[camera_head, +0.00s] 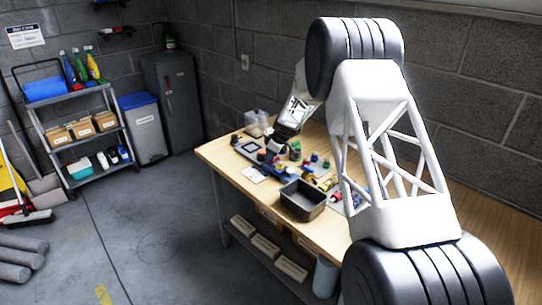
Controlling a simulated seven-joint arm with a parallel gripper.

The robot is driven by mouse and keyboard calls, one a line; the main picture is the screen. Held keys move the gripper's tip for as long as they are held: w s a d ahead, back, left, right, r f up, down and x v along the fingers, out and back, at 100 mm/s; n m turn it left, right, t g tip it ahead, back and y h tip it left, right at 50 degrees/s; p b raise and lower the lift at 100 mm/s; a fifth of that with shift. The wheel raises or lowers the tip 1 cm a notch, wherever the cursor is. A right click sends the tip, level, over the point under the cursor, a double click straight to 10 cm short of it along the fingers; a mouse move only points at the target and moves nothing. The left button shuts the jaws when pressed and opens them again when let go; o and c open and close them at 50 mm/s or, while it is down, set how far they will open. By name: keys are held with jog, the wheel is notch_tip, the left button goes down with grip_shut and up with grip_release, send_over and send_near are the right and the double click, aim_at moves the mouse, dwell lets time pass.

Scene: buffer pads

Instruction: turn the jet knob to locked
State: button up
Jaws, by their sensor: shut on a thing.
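My arm reaches over the workbench (225,160), and my gripper (276,145) is low over its back part, among small things. The gripper is small and partly hidden by my own wrist. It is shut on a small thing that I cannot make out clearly. I cannot tell for certain which of the small dark things there is the jet knob, and its pointer and any locked mark are too small to read.
A dark open bin (303,199) stands near the bench's front edge. A panel with a dark screen (250,148) and several small coloured things lie close around the gripper. A block wall is behind the bench. Bare wood lies at the bench's left end.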

jog(key=m+t+h, duration=0.1)
jog(key=m, duration=0.3)
jog(key=shift+f, duration=0.1)
jog(key=m+t+h, duration=0.1)
jog(key=m, duration=0.2)
jog(key=shift+s+m+t+h, duration=0.1)
jog(key=shift+m+t+h, duration=0.3)
jog(key=shift+m, duration=1.25)
jog(key=shift+m+t+h, duration=0.1)
jog(key=shift+m+h, duration=0.6)
jog(key=shift+m, duration=0.95)
jog(key=shift+o, duration=0.2)
jog(key=shift+s+f+m, duration=0.1)
jog(key=shift+f+m, duration=0.1)
jog(key=shift+m, duration=0.2)
jog(key=o, duration=0.9)
jog(key=shift+r, duration=0.1)
jog(key=shift+r, duration=0.15)
